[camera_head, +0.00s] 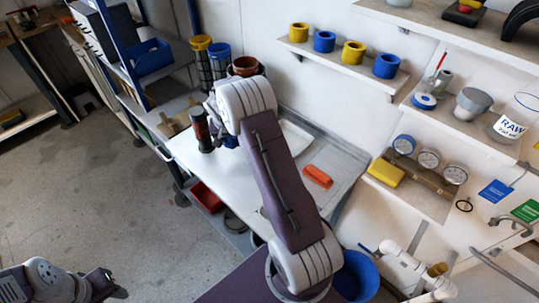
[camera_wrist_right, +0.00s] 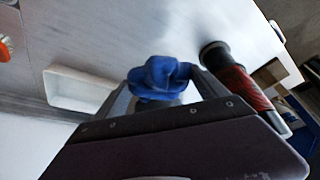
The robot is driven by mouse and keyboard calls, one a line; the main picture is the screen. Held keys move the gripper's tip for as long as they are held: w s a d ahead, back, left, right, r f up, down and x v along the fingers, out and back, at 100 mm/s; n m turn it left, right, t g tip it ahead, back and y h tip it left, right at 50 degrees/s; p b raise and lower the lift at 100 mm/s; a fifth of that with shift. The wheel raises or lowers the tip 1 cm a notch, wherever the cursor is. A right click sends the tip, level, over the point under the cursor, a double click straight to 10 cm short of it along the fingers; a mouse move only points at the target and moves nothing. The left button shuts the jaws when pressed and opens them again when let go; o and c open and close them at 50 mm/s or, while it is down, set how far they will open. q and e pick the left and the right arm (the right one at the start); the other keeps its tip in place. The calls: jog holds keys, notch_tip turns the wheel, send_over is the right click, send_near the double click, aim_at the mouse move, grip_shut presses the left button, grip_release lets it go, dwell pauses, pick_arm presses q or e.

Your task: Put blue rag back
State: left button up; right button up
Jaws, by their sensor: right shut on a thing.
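The blue rag (camera_wrist_right: 160,76) is bunched between the two fingers of my right gripper (camera_wrist_right: 165,88) in the right wrist view. The gripper is shut on it, over the pale worktop (camera_wrist_right: 110,30). In the head view only a bit of the rag (camera_head: 231,142) shows beside my right arm, which hides most of that gripper. My left gripper (camera_head: 108,286) is at the bottom left of the head view, low over the floor and away from the bench; its finger opening cannot be made out.
A red and black cylinder (camera_head: 201,130) stands close left of my right gripper. A white tray (camera_head: 296,138) and an orange item (camera_head: 317,177) lie on the bench to the right. Yellow and blue topped holders (camera_head: 201,62) stand behind. The bench's front left is clear.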

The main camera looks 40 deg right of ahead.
aim_at(223, 138)
jog(key=shift+n, duration=0.4)
jog(key=a+r, duration=0.3)
jog(key=r, duration=0.1)
jog(key=shift+w+a+r, duration=0.1)
jog(key=shift+w+a, duration=0.05)
jog(key=shift+w, duration=0.1)
jog(key=s+a+n+t+y, duration=0.1)
jog(key=s+a+n+y, duration=0.1)
jog(key=s+a+n, duration=0.5)
jog(key=shift+s+a+r+y, duration=0.25)
jog(key=shift+s+a+y, duration=0.15)
jog(key=shift+s+a, duration=3.05)
